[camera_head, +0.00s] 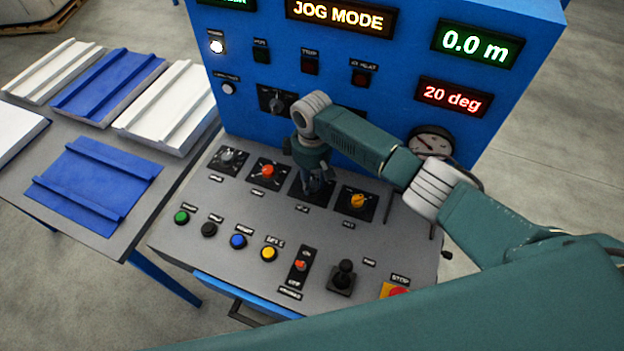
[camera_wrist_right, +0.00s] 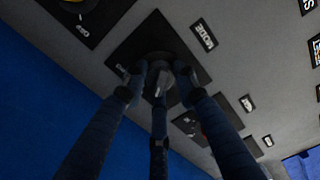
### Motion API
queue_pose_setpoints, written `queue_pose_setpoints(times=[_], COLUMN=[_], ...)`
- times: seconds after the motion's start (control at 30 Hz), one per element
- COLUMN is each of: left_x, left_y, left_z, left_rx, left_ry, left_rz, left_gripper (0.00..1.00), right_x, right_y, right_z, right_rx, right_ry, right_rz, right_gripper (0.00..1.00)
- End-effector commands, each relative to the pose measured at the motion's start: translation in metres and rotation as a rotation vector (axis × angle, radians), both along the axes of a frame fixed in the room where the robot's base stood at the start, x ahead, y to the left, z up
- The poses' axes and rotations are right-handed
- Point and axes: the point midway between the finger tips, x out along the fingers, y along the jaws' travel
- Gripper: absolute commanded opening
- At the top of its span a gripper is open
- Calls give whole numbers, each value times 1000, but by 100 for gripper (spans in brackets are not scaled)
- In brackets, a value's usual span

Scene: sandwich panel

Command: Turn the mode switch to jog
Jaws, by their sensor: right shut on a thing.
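The mode switch is on a black square plate (camera_head: 298,190) in the knob row of the grey console; it also shows in the right wrist view (camera_wrist_right: 150,38) beside a label reading MODE. My right gripper (camera_head: 317,187) reaches down onto it and is shut around its knob. In the right wrist view its three fingers (camera_wrist_right: 158,80) close around the knob and hide most of it, so the pointer cannot be read. The display above (camera_head: 338,15) reads JOG MODE. My left gripper is not in view.
Beside the mode switch are a red knob (camera_head: 267,171) and a yellow knob (camera_head: 357,201). In front are coloured buttons, a toggle (camera_head: 300,265), a black joystick (camera_head: 344,277) and a red stop button (camera_head: 399,292). The blue panel (camera_head: 390,75) rises behind. A table with panels stands left.

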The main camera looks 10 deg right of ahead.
Motion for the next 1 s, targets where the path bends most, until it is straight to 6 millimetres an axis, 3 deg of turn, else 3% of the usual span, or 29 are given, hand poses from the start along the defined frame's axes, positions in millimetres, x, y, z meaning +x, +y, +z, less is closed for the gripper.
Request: queue_pose_setpoints(times=[0.4,0.97,1.0], left_x=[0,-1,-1], left_y=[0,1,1], left_z=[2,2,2], left_rx=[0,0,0], left_ry=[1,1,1], left_rz=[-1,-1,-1], left_gripper=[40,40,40], right_x=[0,0,0], right_y=[0,0,0], right_z=[0,0,0], right_rx=[1,1,1], right_ry=[1,-1,-1], right_rz=[200,233,233], right_gripper=[2,2,30])
